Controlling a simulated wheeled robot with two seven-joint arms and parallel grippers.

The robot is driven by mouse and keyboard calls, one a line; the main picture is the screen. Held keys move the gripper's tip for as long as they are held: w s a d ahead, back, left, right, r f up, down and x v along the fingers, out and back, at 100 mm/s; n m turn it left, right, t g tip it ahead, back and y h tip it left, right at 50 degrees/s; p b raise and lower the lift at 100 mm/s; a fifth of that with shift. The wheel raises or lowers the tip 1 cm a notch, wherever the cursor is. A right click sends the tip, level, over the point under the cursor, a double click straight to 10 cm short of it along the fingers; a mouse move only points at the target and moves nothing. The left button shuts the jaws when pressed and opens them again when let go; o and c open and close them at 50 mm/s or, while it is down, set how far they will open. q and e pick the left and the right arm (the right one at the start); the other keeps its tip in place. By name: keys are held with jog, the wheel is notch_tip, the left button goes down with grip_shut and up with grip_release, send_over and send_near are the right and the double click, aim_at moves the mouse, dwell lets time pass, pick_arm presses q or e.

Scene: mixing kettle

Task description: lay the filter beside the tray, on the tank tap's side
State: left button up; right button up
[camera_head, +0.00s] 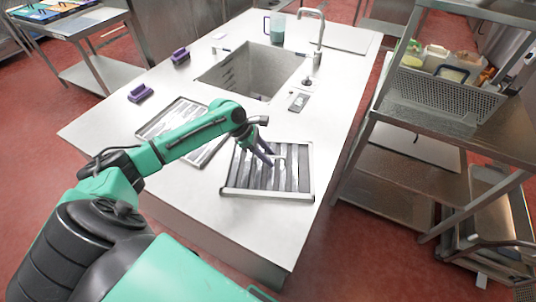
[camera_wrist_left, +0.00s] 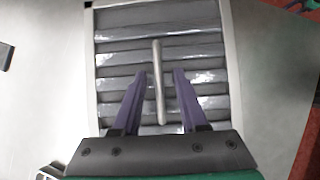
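The filter (camera_head: 296,175) is a square metal frame with dark shiny slats and a thin bar handle; it lies flat on the white counter. In the left wrist view it fills the middle (camera_wrist_left: 108,62), with its handle (camera_wrist_left: 157,85) upright in the picture. My left gripper (camera_head: 264,158) is over the filter. Its purple fingers (camera_wrist_left: 160,76) are apart, one on each side of the handle, with gaps between. A shallow metal tray (camera_head: 152,127) lies left of the filter, partly hidden by my left arm. The tap (camera_head: 319,30) stands behind the sink. My right gripper is not in view.
A sink basin (camera_head: 252,72) is set in the counter (camera_head: 330,95) behind the filter. Two purple brushes (camera_head: 140,93) lie at the left. A jug (camera_head: 276,27) stands at the back. A metal rack (camera_head: 450,125) stands at the right. Counter strips right of the filter are bare.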

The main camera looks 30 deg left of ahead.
pick_arm(q)
jog(key=b+v, duration=0.1)
jog(key=v, duration=1.1)
jog(key=shift+r, duration=0.15)
